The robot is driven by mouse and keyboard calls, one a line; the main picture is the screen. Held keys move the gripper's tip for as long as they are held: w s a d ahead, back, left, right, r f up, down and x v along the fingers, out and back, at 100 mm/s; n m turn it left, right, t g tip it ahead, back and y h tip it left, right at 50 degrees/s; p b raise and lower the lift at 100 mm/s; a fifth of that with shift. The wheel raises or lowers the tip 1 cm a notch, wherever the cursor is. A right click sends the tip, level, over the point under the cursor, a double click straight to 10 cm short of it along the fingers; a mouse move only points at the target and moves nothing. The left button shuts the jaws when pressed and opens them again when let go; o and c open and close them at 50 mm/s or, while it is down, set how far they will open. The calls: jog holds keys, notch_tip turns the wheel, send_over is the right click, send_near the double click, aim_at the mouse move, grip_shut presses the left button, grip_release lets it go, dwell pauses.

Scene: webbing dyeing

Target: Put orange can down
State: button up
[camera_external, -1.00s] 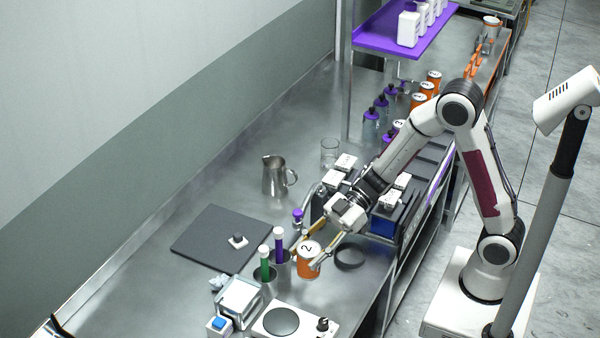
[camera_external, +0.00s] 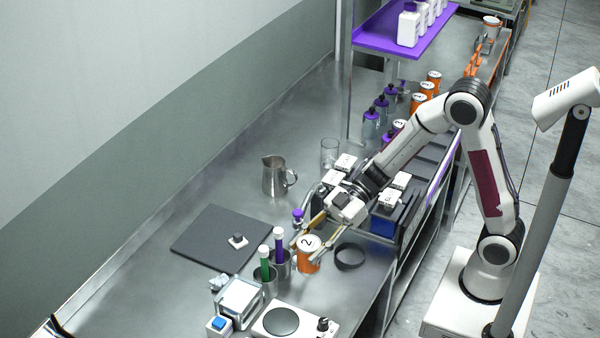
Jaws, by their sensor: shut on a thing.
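The orange can (camera_external: 309,258) has a white lid marked with a 2. It stands upright at the front part of the steel bench, just right of the tubes. My gripper (camera_external: 308,248) reaches down to it from the upper right, with one finger on each side, and is shut on the can. The can's base appears at or very near the bench top; I cannot tell whether it touches.
A purple tube (camera_external: 279,245) and a green tube (camera_external: 265,264) in metal cups stand close on the left. A white hotplate (camera_external: 285,322) is in front. A steel pitcher (camera_external: 274,178) and a dark mat (camera_external: 222,240) are farther back.

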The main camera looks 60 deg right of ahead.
jog(key=shift+r, duration=0.1)
notch_tip(320, 180, up, 11)
jog(key=shift+f, duration=0.1)
jog(key=w+d+r+m+t+h, duration=0.1)
jog(key=w+d+m+t+h, duration=0.3)
jog(key=w+d, duration=1.85)
jog(key=w+d+m+t+h, duration=0.1)
jog(key=w+d+m, duration=0.15)
jog(key=d, duration=0.65)
jog(key=w+d+m+t+h, duration=0.2)
jog(key=w+d, duration=0.2)
jog(key=d, duration=0.5)
jog(key=w+d+m+t+h, duration=0.1)
jog(key=w+d+m, duration=0.15)
jog(key=d, duration=0.75)
notch_tip(320, 180, down, 12)
jog(key=shift+w+a+r+n, duration=0.2)
jog(key=shift+w+n, duration=0.1)
jog(key=shift+n, duration=0.1)
